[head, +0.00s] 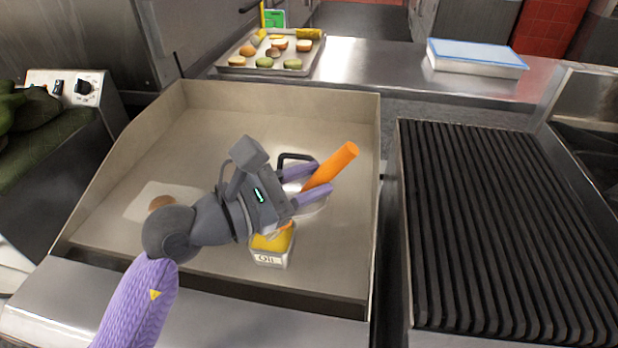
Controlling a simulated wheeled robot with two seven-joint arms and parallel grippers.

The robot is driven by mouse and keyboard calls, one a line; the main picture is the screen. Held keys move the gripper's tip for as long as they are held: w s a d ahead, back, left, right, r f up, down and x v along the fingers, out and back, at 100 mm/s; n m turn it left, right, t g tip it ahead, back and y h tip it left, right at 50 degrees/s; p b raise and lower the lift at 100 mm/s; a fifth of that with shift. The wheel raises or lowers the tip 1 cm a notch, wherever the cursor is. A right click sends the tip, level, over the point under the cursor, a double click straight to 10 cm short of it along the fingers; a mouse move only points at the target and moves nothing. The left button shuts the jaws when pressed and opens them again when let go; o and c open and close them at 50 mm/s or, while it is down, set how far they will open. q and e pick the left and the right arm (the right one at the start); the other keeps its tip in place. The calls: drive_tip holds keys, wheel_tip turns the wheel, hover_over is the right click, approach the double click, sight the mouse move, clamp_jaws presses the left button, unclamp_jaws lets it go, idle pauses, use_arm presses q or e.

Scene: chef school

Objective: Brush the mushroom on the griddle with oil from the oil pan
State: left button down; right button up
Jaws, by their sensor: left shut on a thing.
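My left gripper (320,183) is over the griddle (210,120), its lilac fingers shut on the orange handle (343,158) of a brush. The handle tilts up to the right. The brush's lower part is mostly hidden by my gripper; a small orange bit shows just above the oil pan. The oil pan (271,259), a small metal box marked "Oil" with yellow oil, stands on the griddle below the gripper. A brown rounded thing, probably the mushroom (161,203), lies on the griddle at left, partly hidden by my arm. My right gripper is out of view.
A round metal thing with a black handle (297,156) is partly hidden behind my left gripper. Raised walls edge the griddle. A ribbed grill (500,230) is at right. A food tray (235,66) and a blue-topped white box (477,60) stand at the back.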

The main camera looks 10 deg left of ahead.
use_arm(q)
drive_tip(key=shift+f, duration=0.35)
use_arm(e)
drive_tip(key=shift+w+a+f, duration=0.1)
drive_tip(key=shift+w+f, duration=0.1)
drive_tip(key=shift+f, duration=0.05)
use_arm(q)
drive_tip(key=shift+f+b, duration=0.2)
drive_tip(key=shift+b, duration=0.2)
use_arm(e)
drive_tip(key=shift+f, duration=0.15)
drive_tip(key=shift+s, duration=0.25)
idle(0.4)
use_arm(q)
wheel_tip(320, 180, up, 7)
drive_tip(key=p, duration=0.6)
drive_tip(key=shift+p, duration=0.35)
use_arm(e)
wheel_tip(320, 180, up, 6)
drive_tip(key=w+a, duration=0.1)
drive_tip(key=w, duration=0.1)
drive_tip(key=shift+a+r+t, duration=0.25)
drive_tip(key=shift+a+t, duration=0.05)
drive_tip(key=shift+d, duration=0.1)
